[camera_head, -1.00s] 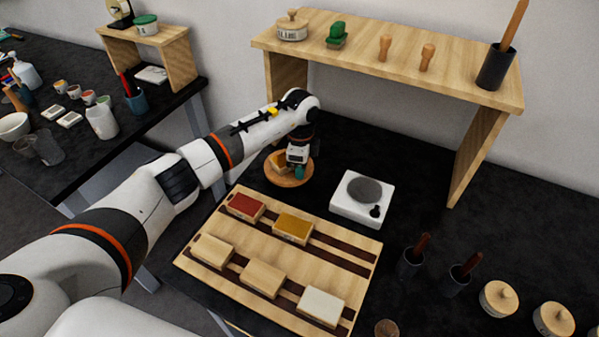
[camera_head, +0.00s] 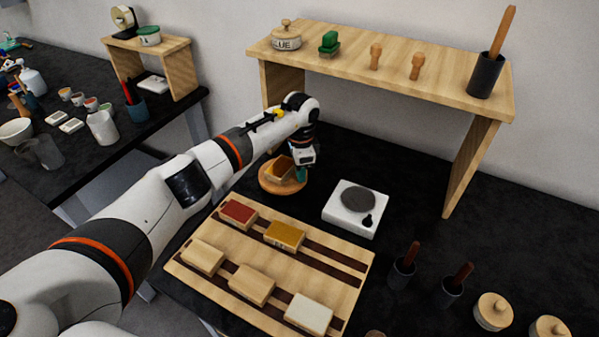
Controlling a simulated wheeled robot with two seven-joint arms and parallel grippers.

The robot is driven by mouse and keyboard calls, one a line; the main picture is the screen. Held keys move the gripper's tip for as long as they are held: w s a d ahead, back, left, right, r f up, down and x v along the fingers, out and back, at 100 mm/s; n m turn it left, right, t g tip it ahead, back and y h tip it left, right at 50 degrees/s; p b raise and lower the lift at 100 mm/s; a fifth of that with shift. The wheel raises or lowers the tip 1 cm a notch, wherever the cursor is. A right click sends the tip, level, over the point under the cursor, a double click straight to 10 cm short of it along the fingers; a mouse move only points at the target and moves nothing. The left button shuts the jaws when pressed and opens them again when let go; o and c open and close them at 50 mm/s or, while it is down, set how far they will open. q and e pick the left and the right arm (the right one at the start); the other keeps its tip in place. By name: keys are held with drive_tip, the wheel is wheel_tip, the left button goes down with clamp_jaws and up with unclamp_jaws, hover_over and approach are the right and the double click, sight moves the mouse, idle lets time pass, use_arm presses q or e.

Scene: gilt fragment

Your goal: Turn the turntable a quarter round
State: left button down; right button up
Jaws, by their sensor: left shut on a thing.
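The turntable (camera_head: 268,185) is a round wooden disc on the black table, behind the wooden board. A brown and golden block-like piece (camera_head: 282,167) stands on it. My left gripper (camera_head: 301,175) comes down from above at the turntable's right edge. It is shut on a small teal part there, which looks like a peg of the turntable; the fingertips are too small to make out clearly. My right gripper is not in view.
The striped wooden board (camera_head: 215,275) with several blocks lies in front. A white device with a grey disc (camera_head: 352,222) stands close on the right. A wooden shelf (camera_head: 400,85) stands behind. Dark cups (camera_head: 402,275) stand farther right.

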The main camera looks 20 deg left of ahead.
use_arm(q)
drive_tip(key=shift+w+d+r+n, duration=0.1)
drive_tip(key=shift+w+n, duration=0.15)
drive_tip(key=shift+n, duration=0.05)
idle(0.5)
drive_tip(key=c, duration=1.4)
unclamp_jaws()
wheel_tip(320, 180, up, 12)
drive_tip(key=b, duration=0.3)
drive_tip(key=shift+s, duration=0.1)
